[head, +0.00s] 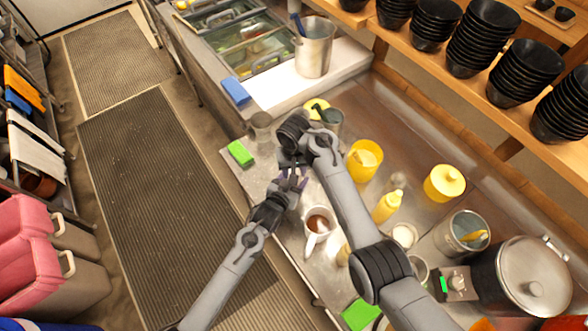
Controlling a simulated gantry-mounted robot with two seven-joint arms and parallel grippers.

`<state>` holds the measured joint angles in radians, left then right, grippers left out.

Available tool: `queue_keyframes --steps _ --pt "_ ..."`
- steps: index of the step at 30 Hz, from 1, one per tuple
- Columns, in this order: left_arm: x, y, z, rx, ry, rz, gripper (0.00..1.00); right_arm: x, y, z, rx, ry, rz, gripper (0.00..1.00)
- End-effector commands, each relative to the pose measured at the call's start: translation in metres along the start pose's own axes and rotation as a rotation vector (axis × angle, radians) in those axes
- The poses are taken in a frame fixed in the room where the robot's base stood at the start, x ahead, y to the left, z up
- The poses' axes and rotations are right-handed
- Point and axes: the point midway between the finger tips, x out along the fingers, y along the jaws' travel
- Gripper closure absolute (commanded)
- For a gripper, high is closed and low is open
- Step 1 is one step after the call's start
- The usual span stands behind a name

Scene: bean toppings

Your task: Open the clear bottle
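My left gripper (289,184) comes up from the lower left over the front part of the steel counter. My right gripper (293,165) points down from a folded wrist just above it, and the two meet or overlap in the picture. Purple fingertips show between them. Whether either holds something is too small to tell. I cannot clearly make out the clear bottle. A small pale, see-through item (398,181) stands behind the yellow squeeze bottle (387,206), but I cannot tell if it is the clear bottle.
A white cup of brown contents (318,224) stands close to the grippers on the steel counter (240,178). A yellow container (364,160), a yellow lidded pot (444,183) and a metal pot (462,232) stand right. A green sponge (240,153) lies left.

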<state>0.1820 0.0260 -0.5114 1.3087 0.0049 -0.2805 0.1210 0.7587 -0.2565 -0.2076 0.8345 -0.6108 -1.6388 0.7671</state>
Motion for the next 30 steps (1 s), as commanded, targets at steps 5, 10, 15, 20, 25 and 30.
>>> queue_keyframes --steps 5,10,15,20,25,30 --pt "0.0 0.0 0.0 0.0 -0.001 0.0 1.0 0.0 0.0 0.0 -0.164 -0.001 -0.001 0.92" --pt "0.0 0.0 0.0 0.0 -0.001 0.0 1.0 0.0 0.0 0.0 -0.169 0.0 -0.001 0.92" --pt "0.0 0.0 0.0 0.0 -0.001 0.0 1.0 0.0 0.0 0.0 -0.167 0.0 -0.001 0.45" --pt "0.0 0.0 0.0 0.0 -0.001 0.0 1.0 0.0 0.0 0.0 -0.166 0.0 -0.001 0.3" --pt "0.0 0.0 0.0 0.0 -0.001 0.0 1.0 0.0 0.0 0.0 -0.166 0.0 -0.001 0.3" --pt "0.0 0.0 0.0 0.0 -0.001 0.0 1.0 -0.013 -0.002 -0.001 -0.166 0.003 -0.003 0.3"
